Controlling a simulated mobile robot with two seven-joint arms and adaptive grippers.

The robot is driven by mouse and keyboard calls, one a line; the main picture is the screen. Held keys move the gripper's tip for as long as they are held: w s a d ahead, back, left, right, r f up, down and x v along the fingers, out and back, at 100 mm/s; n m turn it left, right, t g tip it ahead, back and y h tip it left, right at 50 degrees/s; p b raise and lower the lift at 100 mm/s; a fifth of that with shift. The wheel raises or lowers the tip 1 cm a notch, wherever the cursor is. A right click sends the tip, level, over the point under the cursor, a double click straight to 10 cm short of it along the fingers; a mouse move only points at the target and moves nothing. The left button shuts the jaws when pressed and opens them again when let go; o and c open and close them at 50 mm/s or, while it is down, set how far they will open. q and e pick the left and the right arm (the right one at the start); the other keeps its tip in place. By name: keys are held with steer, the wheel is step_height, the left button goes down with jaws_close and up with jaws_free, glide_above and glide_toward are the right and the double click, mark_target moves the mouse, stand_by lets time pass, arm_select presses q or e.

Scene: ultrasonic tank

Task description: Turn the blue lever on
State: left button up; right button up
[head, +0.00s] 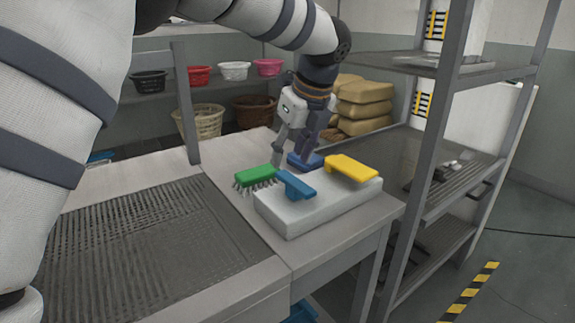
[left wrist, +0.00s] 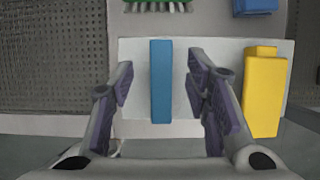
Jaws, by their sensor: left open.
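The blue lever (head: 297,186) is a flat bar on the left part of a white box (head: 320,212); it also shows in the left wrist view (left wrist: 161,80). A yellow lever (head: 352,168) sits on the right part of the box and also shows in the left wrist view (left wrist: 265,95). My left gripper (head: 293,158) is open and points down behind the box in the head view. In the left wrist view its fingers (left wrist: 160,85) appear on either side of the blue lever, with gaps. Whether they are down at its height I cannot tell. My right gripper is in neither view.
A green brush (head: 255,177) lies beside the box, and a dark blue object (head: 305,161) lies behind it. A ribbed drain surface (head: 140,245) is at left. A metal shelf rack (head: 440,150) stands close at right. Baskets and sacks are at the back.

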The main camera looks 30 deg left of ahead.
mark_target(281, 175)
arm_select(q)
steer(key=x, duration=0.4)
steer(key=shift+w+a+f, duration=0.1)
steer(key=shift+f, duration=0.15)
jaws_close()
steer(key=n, duration=0.1)
steer(key=n+g, duration=0.1)
steer(key=n, duration=0.1)
steer(key=shift+s, duration=0.3)
steer(key=n, duration=0.1)
steer(key=s+n+g, duration=0.1)
steer(key=n, duration=0.1)
steer(key=shift+f+n+g, duration=0.1)
steer(key=shift+n+g, duration=0.2)
steer(key=n+g, duration=0.1)
steer(key=n, duration=0.1)
steer(key=s+n+g+b, duration=0.1)
steer(key=n, duration=0.2)
steer(key=shift+d+h, duration=0.2)
steer(key=shift+h, duration=0.1)
steer(key=shift+s+d+n+g+h+b, duration=0.2)
steer(key=shift+n+g+h+b, duration=0.1)
steer(key=shift+n, duration=0.8)
steer(key=shift+s+d+n+g+h+b, duration=0.2)
steer(key=shift+n+g+h+b, duration=0.1)
steer(key=shift+n, duration=0.8)
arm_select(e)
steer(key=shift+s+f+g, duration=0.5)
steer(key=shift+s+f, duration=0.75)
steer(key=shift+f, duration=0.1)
